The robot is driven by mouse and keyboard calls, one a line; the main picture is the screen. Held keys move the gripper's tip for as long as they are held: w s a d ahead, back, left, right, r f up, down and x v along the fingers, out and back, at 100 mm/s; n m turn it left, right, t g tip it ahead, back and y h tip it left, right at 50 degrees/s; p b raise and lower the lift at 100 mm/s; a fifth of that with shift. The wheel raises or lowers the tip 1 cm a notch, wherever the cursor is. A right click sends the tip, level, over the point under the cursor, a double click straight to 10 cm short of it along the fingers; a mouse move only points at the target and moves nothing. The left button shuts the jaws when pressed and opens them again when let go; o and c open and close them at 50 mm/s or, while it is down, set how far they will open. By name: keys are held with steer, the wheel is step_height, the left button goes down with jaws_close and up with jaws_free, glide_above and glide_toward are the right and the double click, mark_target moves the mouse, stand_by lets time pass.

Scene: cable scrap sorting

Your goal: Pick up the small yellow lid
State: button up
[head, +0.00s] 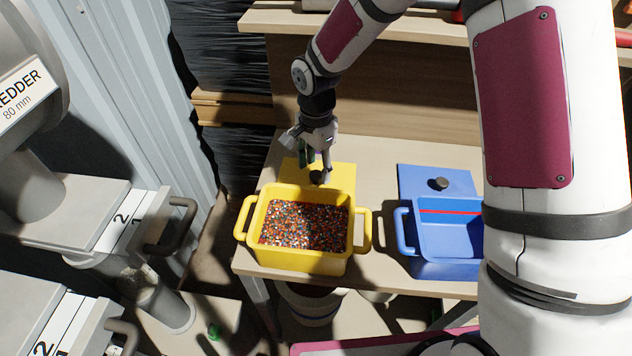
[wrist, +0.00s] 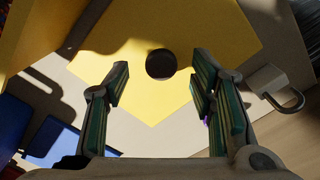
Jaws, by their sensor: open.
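The yellow lid (head: 342,175) lies flat on the table, behind the yellow bin, with a dark round knob on top (head: 317,177). In the wrist view the lid (wrist: 215,38) fills the upper middle, and its dark knob (wrist: 161,64) shows between and a little beyond the fingertips. My gripper (head: 317,163) is over the lid, close to the knob. In the wrist view my gripper (wrist: 160,88) has its two green-padded fingers wide apart with nothing between them. I cannot tell the exact height of the fingertips above the lid.
The yellow bin (head: 252,222), full of multicoloured granules, stands just in front of the lid. To the right are a blue bin (head: 440,268) and a blue lid (head: 415,178) with a dark knob. A grey padlock-like object (wrist: 268,82) is right of the fingers.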

mark_target(316, 174)
step_height(316, 174, down, 3)
steer(key=shift+f, duration=0.15)
jaws_close()
stand_by(0.4)
step_height(316, 174, up, 12)
steer(key=s+a, duration=0.2)
steer(key=s, duration=0.7)
steer(key=s+a, duration=0.2)
steer(key=s, duration=0.6)
step_height(316, 174, up, 7)
steer(key=p, duration=1.4)
steer(key=shift+w+d, duration=0.25)
steer(key=shift+w, duration=0.15)
